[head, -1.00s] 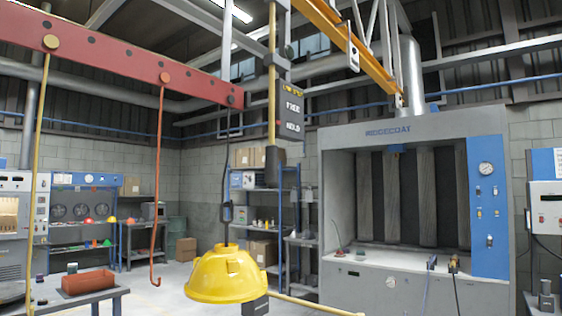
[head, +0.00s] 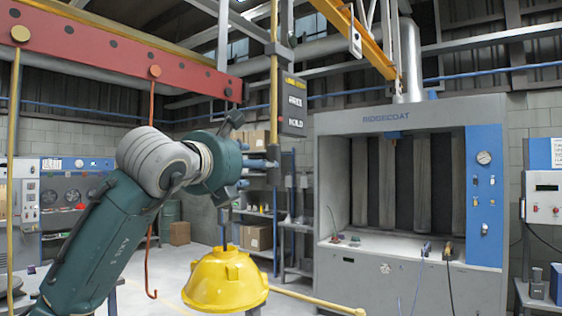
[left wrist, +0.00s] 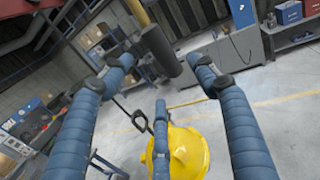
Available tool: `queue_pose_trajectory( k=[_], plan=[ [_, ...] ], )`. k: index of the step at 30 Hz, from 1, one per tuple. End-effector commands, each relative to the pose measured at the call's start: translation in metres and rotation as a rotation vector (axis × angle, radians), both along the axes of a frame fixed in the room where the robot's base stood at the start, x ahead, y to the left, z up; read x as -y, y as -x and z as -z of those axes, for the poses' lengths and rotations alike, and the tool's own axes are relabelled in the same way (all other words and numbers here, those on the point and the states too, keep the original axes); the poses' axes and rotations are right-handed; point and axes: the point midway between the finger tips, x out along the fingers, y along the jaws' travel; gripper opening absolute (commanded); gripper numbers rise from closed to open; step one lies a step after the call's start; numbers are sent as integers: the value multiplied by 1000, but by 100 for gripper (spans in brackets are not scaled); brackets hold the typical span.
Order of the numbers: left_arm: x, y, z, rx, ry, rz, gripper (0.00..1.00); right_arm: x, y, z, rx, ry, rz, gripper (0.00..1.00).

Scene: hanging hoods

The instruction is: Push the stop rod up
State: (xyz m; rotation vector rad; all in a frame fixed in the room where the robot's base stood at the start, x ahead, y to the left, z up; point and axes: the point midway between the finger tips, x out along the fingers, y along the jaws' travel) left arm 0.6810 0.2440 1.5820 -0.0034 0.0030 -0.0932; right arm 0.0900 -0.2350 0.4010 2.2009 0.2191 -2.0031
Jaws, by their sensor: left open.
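The stop rod (head: 274,98) hangs upright in the head view, yellow above, beside a dark plate marked FREE and HOLD (head: 293,105). Its dark lower end is partly hidden by my left gripper (head: 262,170), which is at about that height. In the left wrist view the rod's dark cylindrical end (left wrist: 160,52) appears tilted, between and beyond the spread blue fingers of my left gripper (left wrist: 163,72). The gripper is open and holds nothing; I cannot tell whether it touches the rod. My right gripper is not in view.
A yellow hard-hat-shaped hood (head: 225,280) hangs just below my left gripper. A red beam (head: 110,52) crosses the upper left, with an orange hook rod (head: 152,270) hanging from it. A grey spray booth (head: 340,262) stands at the right. A yellow pole (head: 320,302) extends low in front.

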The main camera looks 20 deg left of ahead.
Motion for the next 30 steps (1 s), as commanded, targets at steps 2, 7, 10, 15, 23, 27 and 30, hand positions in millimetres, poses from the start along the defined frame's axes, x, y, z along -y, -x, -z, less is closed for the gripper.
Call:
queue_pose_trajectory(
  k=[2, 7, 10, 15, 23, 27, 30],
  plan=[
    [-2, -3, -4, 4, -4, -11, 59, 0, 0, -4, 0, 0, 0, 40],
    [1, -27, -6, 1, -2, -9, 59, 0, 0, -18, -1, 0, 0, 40],
    [3, -47, -7, 0, -2, -8, 59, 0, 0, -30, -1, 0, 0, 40],
    [5, -78, -7, 1, -2, -7, 59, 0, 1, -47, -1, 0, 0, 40],
    [8, -103, -4, 4, -3, -7, 59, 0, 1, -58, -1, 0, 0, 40],
    [8, -106, -3, 5, -3, -7, 59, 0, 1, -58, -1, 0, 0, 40],
    [8, -106, -3, 5, -3, -7, 59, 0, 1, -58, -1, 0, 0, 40]
  ],
)
